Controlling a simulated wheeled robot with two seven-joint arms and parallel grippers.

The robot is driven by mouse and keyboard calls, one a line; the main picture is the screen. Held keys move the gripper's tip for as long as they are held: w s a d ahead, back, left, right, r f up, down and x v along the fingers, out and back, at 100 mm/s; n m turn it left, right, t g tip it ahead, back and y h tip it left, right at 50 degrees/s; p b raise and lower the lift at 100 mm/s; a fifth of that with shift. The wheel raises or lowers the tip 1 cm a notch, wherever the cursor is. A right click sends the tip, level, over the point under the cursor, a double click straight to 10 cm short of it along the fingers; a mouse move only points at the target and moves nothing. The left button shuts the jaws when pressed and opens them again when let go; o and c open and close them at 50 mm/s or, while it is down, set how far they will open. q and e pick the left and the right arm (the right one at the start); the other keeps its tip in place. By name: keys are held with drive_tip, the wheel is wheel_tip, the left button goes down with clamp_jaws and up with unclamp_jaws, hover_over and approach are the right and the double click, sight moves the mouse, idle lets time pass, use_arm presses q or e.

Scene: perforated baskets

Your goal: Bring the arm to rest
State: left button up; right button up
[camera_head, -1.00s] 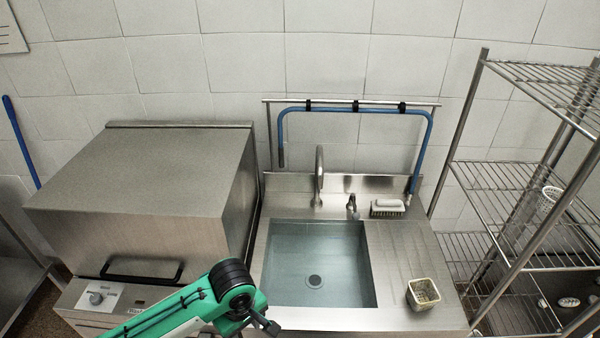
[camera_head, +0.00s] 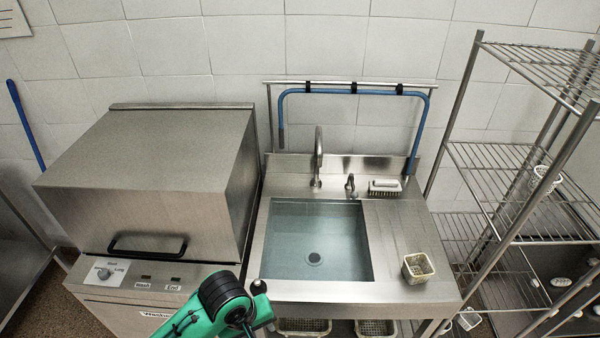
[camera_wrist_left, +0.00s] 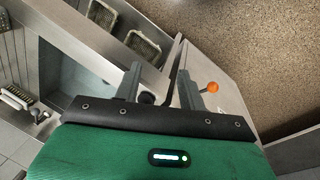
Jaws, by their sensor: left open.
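My left arm (camera_head: 222,303), green with a black joint, shows at the bottom of the head view, in front of the dishwasher and the sink's front left corner. My left gripper (camera_wrist_left: 158,88) shows in the left wrist view with its two grey fingers apart and nothing between them. The gripper itself cannot be made out in the head view. My right gripper is in neither view.
A steel sink (camera_head: 410,293) holds a perforated basket (camera_head: 418,268) and a brush (camera_head: 384,187). More baskets (camera_head: 303,327) sit below it. A dishwasher (camera_head: 150,150) stands left, and a wire rack (camera_head: 490,165) right. Open brown floor (camera_wrist_left: 265,50) shows in the wrist view.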

use_arm(q)
drive_tip(key=s+a+m+t+y, duration=0.2)
drive_tip(key=s+a+m, duration=0.4)
drive_tip(key=s+a, duration=0.6)
wheel_tip(320, 180, down, 37)
drive_tip(key=s+a+g+b, duration=0.1)
drive_tip(key=a+b, duration=0.1)
drive_tip(key=b, duration=0.1)
drive_tip(key=s+a+f+m+g+b, duration=0.1)
drive_tip(key=s+a+f+b, duration=0.2)
drive_tip(key=s+f, duration=1.5)
wheel_tip(320, 180, down, 2)
drive_tip(key=shift+s+f, duration=0.1)
drive_tip(key=shift+s, duration=0.15)
